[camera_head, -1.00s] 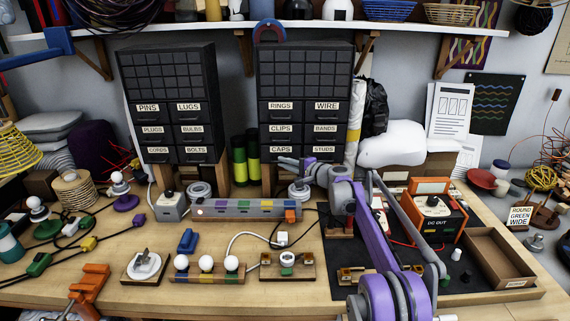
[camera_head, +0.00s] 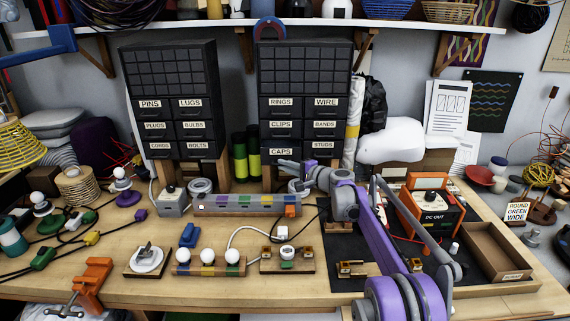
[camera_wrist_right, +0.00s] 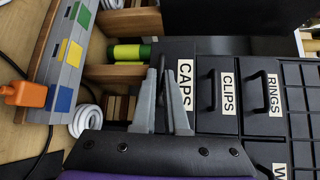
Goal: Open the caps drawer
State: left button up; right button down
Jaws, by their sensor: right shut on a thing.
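The caps drawer (camera_head: 281,152) is at the bottom left of the right-hand black cabinet (camera_head: 305,68). Its labelled front stands a little forward of the studs drawer (camera_head: 323,146) beside it. In the right wrist view, the caps drawer (camera_wrist_right: 185,84) has a larger label than the clips drawer (camera_wrist_right: 229,92), nearer the camera. My right gripper (camera_head: 282,164) is at the front of the caps drawer, shut on its handle. My left gripper is out of view.
A grey strip with coloured squares (camera_head: 247,203) lies in front of the cabinet. An orange power unit (camera_head: 431,211) and an open brown tray (camera_head: 497,250) stand right of my right arm. Bulb holders (camera_head: 208,262) and cables lie on the bench. A shelf (camera_head: 200,25) runs above.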

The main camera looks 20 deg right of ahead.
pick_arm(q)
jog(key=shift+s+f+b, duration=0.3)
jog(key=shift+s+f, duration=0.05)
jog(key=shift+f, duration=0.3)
pick_arm(e)
jog(key=s, duration=0.2)
jog(key=s+a, duration=0.1)
jog(key=s, duration=0.1)
jog(key=shift+s+a, duration=0.1)
jog(key=c, duration=0.9)
grip_release()
jog(key=shift+c, duration=0.2)
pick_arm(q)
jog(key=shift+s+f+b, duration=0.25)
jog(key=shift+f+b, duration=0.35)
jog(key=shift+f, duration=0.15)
pick_arm(e)
jog(key=v, duration=1)
jog(key=shift+s, duration=0.35)
